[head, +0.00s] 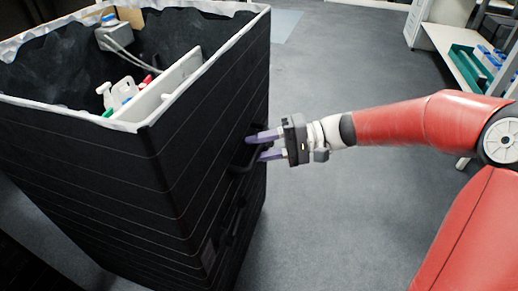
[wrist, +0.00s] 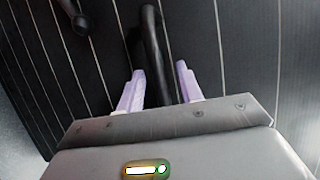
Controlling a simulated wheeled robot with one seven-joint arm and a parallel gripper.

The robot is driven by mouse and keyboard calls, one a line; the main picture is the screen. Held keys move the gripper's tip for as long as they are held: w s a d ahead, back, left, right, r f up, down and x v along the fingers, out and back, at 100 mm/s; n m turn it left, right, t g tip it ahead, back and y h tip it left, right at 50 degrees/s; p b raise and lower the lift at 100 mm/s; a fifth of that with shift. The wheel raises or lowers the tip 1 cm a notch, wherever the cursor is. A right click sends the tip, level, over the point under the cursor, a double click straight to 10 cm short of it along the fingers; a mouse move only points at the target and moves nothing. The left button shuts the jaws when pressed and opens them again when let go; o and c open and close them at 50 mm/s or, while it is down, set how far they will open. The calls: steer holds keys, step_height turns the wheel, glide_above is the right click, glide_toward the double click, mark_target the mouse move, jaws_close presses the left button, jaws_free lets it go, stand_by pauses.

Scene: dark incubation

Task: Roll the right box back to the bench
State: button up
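A tall black box (head: 200,120) with thin pale lines and a whitish rim fills the left of the head view. A black bar handle (wrist: 152,40) stands on its side face. My gripper (head: 257,147) reaches in from the right at the handle. In the wrist view, my gripper (wrist: 160,80) has its two purple fingers apart, with the lower part of the bar between them and gaps beside it. I cannot tell whether a finger touches the bar. The box's underside and any wheels are hidden. The bench named in the task cannot be made out for certain.
The open box holds white bottles (head: 121,92), a white panel (head: 168,90) and a grey device with a hose (head: 114,36). Grey floor (head: 340,215) is clear right of the box. A white-topped table with green trays (head: 475,66) stands at the upper right.

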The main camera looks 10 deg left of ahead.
steer(key=shift+s+a, duration=0.1)
steer(key=shift+a, duration=0.15)
steer(key=shift+c, duration=0.2)
jaws_close()
steer(key=shift+a, duration=0.1)
